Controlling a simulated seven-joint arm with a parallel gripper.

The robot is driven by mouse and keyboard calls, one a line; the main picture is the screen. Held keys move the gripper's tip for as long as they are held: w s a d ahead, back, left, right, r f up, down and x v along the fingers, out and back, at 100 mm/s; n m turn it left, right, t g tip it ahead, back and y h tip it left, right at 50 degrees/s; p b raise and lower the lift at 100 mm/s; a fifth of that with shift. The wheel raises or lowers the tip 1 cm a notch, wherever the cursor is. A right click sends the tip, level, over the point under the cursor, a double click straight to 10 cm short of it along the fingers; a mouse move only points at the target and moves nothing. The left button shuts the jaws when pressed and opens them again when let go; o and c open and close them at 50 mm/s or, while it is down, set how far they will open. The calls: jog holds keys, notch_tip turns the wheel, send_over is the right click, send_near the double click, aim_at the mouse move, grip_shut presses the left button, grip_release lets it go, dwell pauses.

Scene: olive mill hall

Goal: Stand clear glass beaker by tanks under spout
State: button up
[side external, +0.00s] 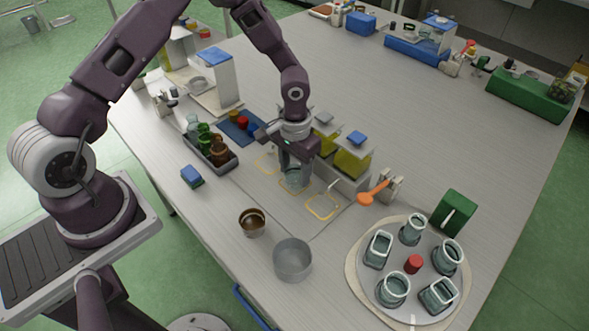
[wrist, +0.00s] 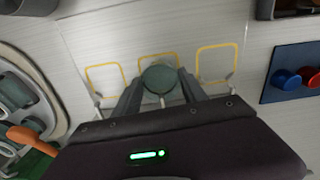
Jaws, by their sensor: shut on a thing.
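My gripper (side external: 294,168) is shut on a clear glass beaker (side external: 292,179) in front of the tanks. The beaker is upright, over or in the middle of three yellow outlines. In the wrist view, the beaker's round top (wrist: 159,78) sits between my two fingers, overlapping the middle outline (wrist: 157,57). I cannot tell whether its base touches the table. A thin spout (wrist: 162,101) shows close beside the beaker. My wrist hides part of the tank row.
A round tray (side external: 415,317) with several glass vessels stands at the front right. A brown bowl (side external: 252,222) and grey pot (side external: 293,259) are near the front edge. A bottle rack (side external: 225,167) and blue mat (side external: 232,122) are left. An orange-handled tool (side external: 374,192) lies right.

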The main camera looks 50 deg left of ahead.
aim_at(292, 174)
jog(key=o, duration=1.1)
jog(key=shift+o, duration=0.6)
jog(key=shift+o, duration=1.2)
jog(key=r, duration=0.5)
jog(key=s+r, duration=0.1)
jog(key=r, duration=0.1)
jog(key=shift+r, duration=0.25)
